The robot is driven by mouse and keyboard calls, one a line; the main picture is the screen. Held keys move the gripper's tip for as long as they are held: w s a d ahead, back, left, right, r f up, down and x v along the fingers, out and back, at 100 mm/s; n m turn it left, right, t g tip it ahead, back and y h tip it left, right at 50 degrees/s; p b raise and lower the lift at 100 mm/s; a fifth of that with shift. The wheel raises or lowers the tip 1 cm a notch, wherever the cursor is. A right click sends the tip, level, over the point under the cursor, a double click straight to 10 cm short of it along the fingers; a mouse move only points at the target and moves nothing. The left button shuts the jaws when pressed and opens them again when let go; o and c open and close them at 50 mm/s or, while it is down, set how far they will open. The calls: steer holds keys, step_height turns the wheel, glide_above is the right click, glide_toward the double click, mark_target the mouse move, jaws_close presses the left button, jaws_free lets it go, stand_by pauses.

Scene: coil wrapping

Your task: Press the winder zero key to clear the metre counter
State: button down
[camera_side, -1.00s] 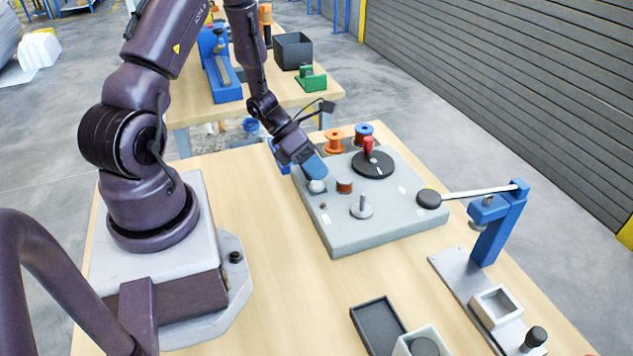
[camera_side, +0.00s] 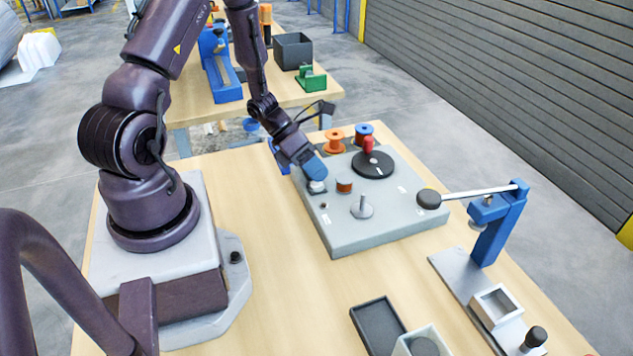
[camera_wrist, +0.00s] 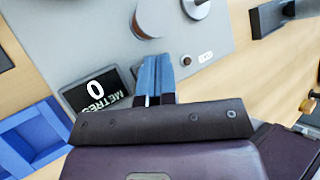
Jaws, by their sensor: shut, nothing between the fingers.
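The winder (camera_side: 345,235) is a grey slab-like unit on the wooden bench. Its metre counter (camera_wrist: 97,88) shows a white 0 above the word METRES in the wrist view. A small round button (camera_wrist: 186,60) sits beside the fingers with a white label.
A short copper-coloured cylinder (camera_side: 344,186) and a metal post (camera_side: 361,208) stand close by on the winder. A black disc with a red handle (camera_side: 368,147) and orange and blue spools lie farther back. A blue stand (camera_side: 497,225) with a rod is at right.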

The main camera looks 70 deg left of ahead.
steer(key=shift+r, duration=0.7)
steer(key=shift+r, duration=2.55)
